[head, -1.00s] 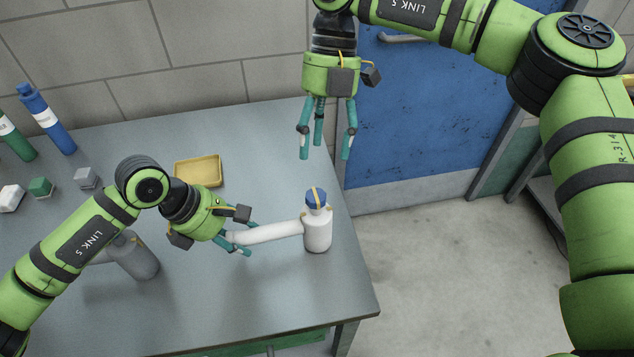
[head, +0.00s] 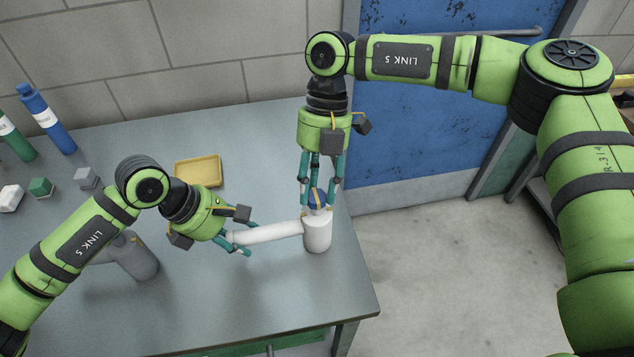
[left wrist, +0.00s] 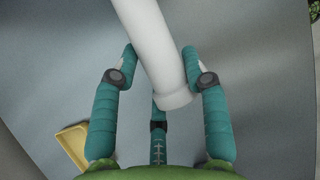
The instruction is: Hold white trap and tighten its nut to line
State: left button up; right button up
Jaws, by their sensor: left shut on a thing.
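The white trap (head: 318,236) stands upright near the table's right edge, with its white side pipe pointing left. My left gripper (head: 240,240) is shut on the end of the side pipe. In the left wrist view the pipe (left wrist: 155,45) runs between the teal fingers. My right gripper (head: 319,206) points down from above, with its fingers around the nut. The fingers partly hide the nut and the trap's neck, and I cannot tell whether they press on it.
A grey trap-shaped piece (head: 140,262) stands behind my left arm. A yellow tray (head: 199,171) lies farther back. Blue (head: 50,122) and green (head: 14,140) bottles and several small blocks (head: 42,187) are at the left. The table's front middle is clear.

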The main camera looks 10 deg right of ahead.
dwell(0.4)
jog(key=n+h, duration=0.1)
jog(key=n, duration=0.3)
jog(key=shift+w+a+n+g+h, duration=0.1)
jog(key=shift+a+n+g+h, duration=0.1)
jog(key=shift+n+g+h, duration=0.15)
jog(key=n+h, duration=0.1)
jog(key=n, duration=0.1)
jog(key=n+h, duration=0.1)
jog(key=n, duration=0.1)
jog(key=shift+a+n, duration=0.2)
jog(key=shift+n, duration=0.05)
jog(key=n, duration=0.2)
jog(key=n+t+h, duration=0.1)
jog(key=n, duration=0.1)
jog(key=shift+a+n+h, duration=0.2)
jog(key=shift+n+h, duration=0.05)
jog(key=shift+n, duration=0.05)
pick_arm(q)
jog(key=shift+d, duration=0.1)
pick_arm(e)
jog(key=shift+s+a+n+t+h, duration=0.15)
jog(key=shift+n+t+h, duration=0.15)
jog(key=shift+n, duration=0.65)
jog(key=shift+s+d+n+t+h, duration=0.1)
jog(key=shift+n+t+h, duration=0.15)
jog(key=shift+n, duration=0.7)
jog(key=shift+a, duration=0.1)
jog(key=o, duration=1.1)
